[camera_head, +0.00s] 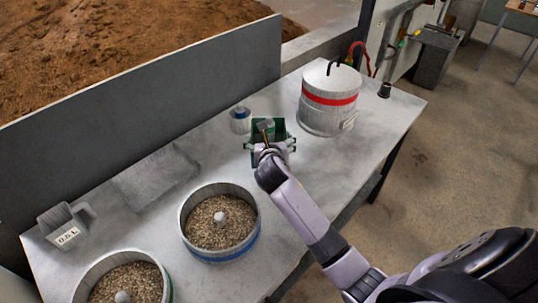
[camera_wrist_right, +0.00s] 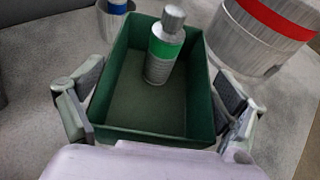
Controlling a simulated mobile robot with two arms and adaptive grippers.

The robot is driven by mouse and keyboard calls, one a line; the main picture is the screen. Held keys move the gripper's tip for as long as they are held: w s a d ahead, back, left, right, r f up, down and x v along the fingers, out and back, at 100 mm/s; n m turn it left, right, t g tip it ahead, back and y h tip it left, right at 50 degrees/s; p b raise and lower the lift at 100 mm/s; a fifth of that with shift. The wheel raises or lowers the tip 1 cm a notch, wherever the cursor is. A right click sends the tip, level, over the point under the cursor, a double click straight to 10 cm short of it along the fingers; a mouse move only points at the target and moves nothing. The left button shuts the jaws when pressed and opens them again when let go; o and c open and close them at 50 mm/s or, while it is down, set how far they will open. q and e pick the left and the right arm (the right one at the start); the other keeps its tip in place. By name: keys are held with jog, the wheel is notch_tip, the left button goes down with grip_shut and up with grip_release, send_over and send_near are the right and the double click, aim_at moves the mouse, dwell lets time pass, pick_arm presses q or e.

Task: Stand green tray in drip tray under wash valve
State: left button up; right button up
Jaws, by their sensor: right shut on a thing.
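The green tray (camera_head: 281,129) is a small open box near the back middle of the table. In the right wrist view it (camera_wrist_right: 138,108) fills the middle and looks about level. A silver bottle with a green band (camera_wrist_right: 166,52) stands inside it. My right gripper (camera_head: 270,146) is shut on the tray, with one finger pad at each side wall. I cannot tell whether the tray's underside touches the table. I cannot make out the drip tray or the wash valve for certain. My left gripper is not in view.
A silver canister with a red band (camera_head: 329,98) stands right of the tray. A small blue-marked cup (camera_head: 240,120) is close behind left. A grain drum with a blue band (camera_head: 221,249) stands in front. A flat grey slab (camera_head: 155,180) lies left. A black cup (camera_head: 385,90) stands far right.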

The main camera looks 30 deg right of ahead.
notch_tip(320, 180, down, 6)
jog(key=shift+r+b, duration=0.1)
jog(key=shift+b, duration=0.25)
jog(key=o, duration=1)
jog(key=shift+o, duration=1.2)
